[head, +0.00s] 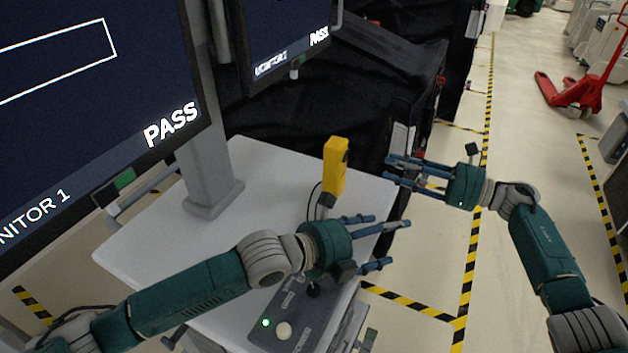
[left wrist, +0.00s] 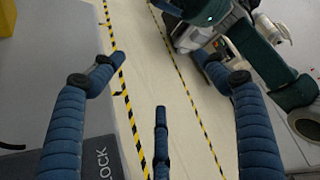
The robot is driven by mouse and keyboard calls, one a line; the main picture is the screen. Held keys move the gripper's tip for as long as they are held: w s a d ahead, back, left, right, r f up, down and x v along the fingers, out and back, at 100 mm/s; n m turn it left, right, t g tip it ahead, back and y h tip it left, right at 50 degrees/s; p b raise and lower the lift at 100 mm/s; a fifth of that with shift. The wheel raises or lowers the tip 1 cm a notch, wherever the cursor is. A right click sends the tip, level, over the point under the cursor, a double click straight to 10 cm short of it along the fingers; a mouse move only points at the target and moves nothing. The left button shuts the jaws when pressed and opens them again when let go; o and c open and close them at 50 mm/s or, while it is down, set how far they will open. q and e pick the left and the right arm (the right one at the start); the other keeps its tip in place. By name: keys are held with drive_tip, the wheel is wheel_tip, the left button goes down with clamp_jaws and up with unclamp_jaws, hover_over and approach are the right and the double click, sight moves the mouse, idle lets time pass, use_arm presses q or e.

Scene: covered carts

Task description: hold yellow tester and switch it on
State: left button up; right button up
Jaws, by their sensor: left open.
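The yellow tester (head: 335,170) stands upright on the white cart top (head: 262,165) in the head view, with a thin dark cable beside it. Its lower part is partly hidden by my left gripper's wrist. My left gripper (head: 390,245) is in front of the tester, over the cart's right edge, with its blue fingers spread and empty. In the left wrist view those fingers (left wrist: 160,110) are apart over the floor, and a yellow patch shows at the top left corner. My right gripper (head: 398,170) is to the right of the tester, beyond the cart edge, fingers apart and empty.
A control panel (head: 285,318) with a lit green light and a pale knob is at the cart's front. Monitors reading PASS (head: 172,125) stand at left on a grey post (head: 208,170). Dark covered carts (head: 365,90) are behind. Taped floor is open at right, with a red pallet jack (head: 580,92).

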sight(331, 170)
use_arm(q)
drive_tip(key=w+a+r+m+t+y, duration=0.2)
drive_tip(key=w+a+m+t+y, duration=0.4)
drive_tip(key=w+a, duration=0.85)
drive_tip(key=shift+g+y, duration=0.4)
drive_tip(key=shift+g, duration=0.1)
drive_tip(key=x, duration=1)
drive_tip(key=shift+s+f, duration=0.1)
drive_tip(key=shift+f, duration=0.05)
